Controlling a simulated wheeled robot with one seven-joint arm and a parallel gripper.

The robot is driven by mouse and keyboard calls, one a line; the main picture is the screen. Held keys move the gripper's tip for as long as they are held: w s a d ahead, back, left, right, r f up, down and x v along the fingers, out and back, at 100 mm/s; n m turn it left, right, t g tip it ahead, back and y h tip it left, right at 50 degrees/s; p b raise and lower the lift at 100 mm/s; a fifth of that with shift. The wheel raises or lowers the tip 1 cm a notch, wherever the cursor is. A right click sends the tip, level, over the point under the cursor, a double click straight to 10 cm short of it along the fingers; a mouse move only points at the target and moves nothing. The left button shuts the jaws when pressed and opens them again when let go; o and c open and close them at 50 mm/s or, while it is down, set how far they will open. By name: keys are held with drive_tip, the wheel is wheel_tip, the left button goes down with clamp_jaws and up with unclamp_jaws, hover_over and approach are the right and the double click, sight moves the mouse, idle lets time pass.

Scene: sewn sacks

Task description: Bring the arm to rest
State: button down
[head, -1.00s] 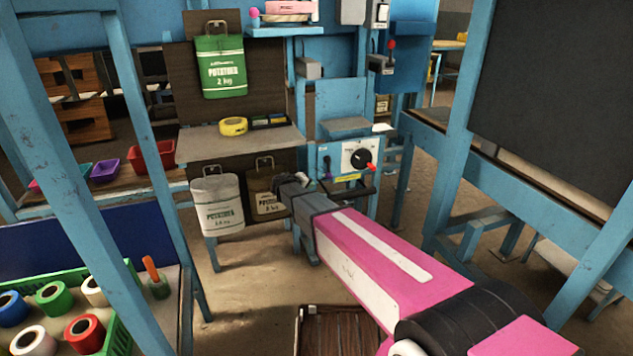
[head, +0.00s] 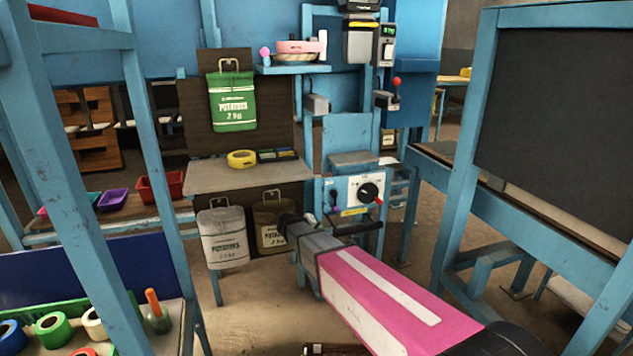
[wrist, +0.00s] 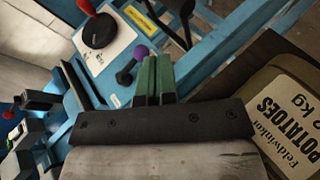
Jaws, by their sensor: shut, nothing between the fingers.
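My pink and white arm (head: 395,305) reaches from the lower right toward the blue machine stand. My gripper (head: 285,222) is at its end, in front of the brown potato sack. In the wrist view my gripper's green fingers (wrist: 153,75) are together with nothing between them. A control panel (head: 352,195) with a black dial (head: 369,192) is just right of the gripper; the dial also shows in the wrist view (wrist: 100,31). The brown potato sack (head: 270,232) hangs behind the gripper and shows at the right of the wrist view (wrist: 290,115).
A white potato sack (head: 223,238) hangs left of the brown one. A green sack (head: 232,103) hangs above a grey shelf (head: 215,178) holding a yellow tape roll (head: 241,159). A crate of coloured rolls (head: 120,335) is at lower left. A blue-framed blackboard (head: 565,130) stands right.

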drive_tip(key=s+d+f+m+g+y, duration=0.3)
drive_tip(key=s+d+g, duration=0.3)
drive_tip(key=s+d, duration=0.8)
drive_tip(key=s+d+m+g+y, duration=0.1)
drive_tip(key=s+d+y, duration=0.4)
drive_tip(key=s, duration=0.8)
drive_tip(key=shift+d+r+m+g+y, duration=0.35)
drive_tip(key=shift+d+g, duration=0.45)
drive_tip(key=shift+d, duration=0.3)
